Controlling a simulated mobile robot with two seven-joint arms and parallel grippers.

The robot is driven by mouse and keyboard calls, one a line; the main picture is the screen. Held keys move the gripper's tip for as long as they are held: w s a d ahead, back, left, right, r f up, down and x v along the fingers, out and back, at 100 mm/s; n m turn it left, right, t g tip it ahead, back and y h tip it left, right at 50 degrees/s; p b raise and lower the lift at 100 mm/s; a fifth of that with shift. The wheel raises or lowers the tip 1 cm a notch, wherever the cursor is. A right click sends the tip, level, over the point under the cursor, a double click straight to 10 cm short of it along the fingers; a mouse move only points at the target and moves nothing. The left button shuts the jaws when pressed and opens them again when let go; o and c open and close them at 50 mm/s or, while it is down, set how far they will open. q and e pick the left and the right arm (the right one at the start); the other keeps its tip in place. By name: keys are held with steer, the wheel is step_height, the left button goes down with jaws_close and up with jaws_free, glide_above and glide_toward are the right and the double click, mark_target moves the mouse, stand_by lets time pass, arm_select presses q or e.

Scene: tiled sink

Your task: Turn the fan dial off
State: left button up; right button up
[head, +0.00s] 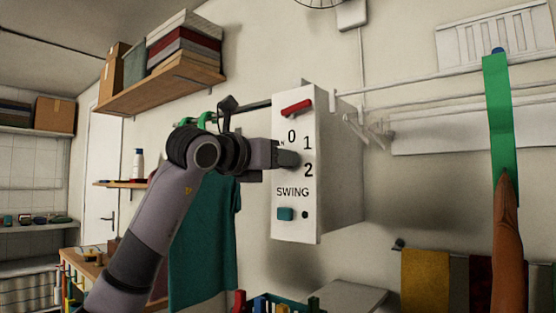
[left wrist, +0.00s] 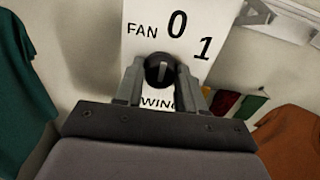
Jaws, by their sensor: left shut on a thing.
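The fan dial is a round black knob (left wrist: 160,70) with a pale line on it, on the front of a white control box (head: 293,220). The panel reads FAN, 0, 1, 2 and SWING. In the left wrist view the pale line looks roughly upright, but I cannot tell surely which number it points to. My left gripper (head: 283,157) is at the panel, its two fingers on either side of the dial, shut on it. In the head view the gripper hides much of the dial. My right gripper is not in view.
The box has a red switch (head: 296,108) above and a teal button (head: 285,214) below. A teal cloth (head: 205,235) hangs behind my left arm. A green strip (head: 499,120) hangs at right above a brown cloth (head: 507,245). A wooden shelf (head: 160,80) holds boxes.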

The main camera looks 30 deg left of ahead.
arm_select(q)
steer(key=o, duration=1.1)
steer(key=shift+c, duration=0.2)
steer(key=s+b, duration=0.1)
steer(key=s, duration=0.6)
steer(key=shift+a, duration=0.25)
